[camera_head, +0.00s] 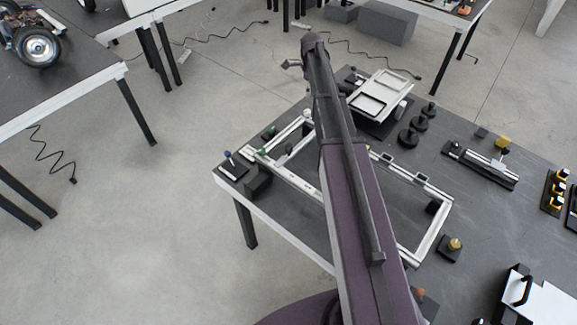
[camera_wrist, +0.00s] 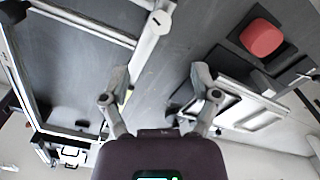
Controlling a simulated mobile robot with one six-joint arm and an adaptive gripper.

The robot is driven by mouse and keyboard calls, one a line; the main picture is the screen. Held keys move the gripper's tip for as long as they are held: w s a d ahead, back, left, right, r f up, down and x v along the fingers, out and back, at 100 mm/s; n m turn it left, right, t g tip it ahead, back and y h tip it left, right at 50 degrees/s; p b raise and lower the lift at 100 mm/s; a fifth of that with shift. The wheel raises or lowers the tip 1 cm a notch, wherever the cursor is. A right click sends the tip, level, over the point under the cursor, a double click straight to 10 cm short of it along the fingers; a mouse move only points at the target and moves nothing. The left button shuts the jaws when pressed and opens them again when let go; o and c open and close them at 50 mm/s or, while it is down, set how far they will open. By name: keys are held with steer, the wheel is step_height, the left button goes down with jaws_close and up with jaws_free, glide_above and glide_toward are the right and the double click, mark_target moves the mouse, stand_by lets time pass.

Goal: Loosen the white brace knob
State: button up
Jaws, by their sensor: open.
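My gripper (camera_wrist: 158,86) is open in the wrist view, with its two fingers apart and nothing held between them. A white bar with a rounded, knob-like end (camera_wrist: 150,38) lies ahead of the left finger; I cannot tell for sure whether this is the white brace knob. In the head view, a white-railed chassis frame (camera_head: 290,178) lies on the dark table, partly covered by my arm. A small pale fitting (camera_head: 306,114) sits at its far corner; it is too small to identify. My gripper's fingers are not clear in the head view.
A red rounded block (camera_wrist: 262,38) shows in the wrist view. In the head view, a blue-topped knob (camera_head: 228,155) and a yellow knob (camera_head: 455,244) stand by the frame. A white tray-like part (camera_head: 382,92) and black round weights (camera_head: 408,137) stand behind.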

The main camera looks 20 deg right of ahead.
steer(key=s+a+f+n+b, duration=0.3)
steer(key=s+a+n, duration=0.2)
steer(key=s, duration=0.4)
steer(key=s+a+f+n+b, duration=0.3)
steer(key=s+a+n, duration=0.2)
steer(key=s+n, duration=0.3)
steer(key=s+a+f+n+b, duration=0.3)
steer(key=s+a+n, duration=0.2)
steer(key=s+n, duration=0.2)
steer(key=shift+s+a+b, duration=0.2)
steer(key=shift+s, duration=0.5)
steer(key=shift+s+a+b, duration=0.15)
steer(key=shift+s, duration=0.55)
steer(key=shift+s+a+f+n, duration=0.2)
steer(key=shift+s+n, duration=0.3)
steer(key=shift+n, duration=0.1)
steer(key=s+n, duration=0.1)
steer(key=s+a+n, duration=0.1)
steer(key=shift+s, duration=0.4)
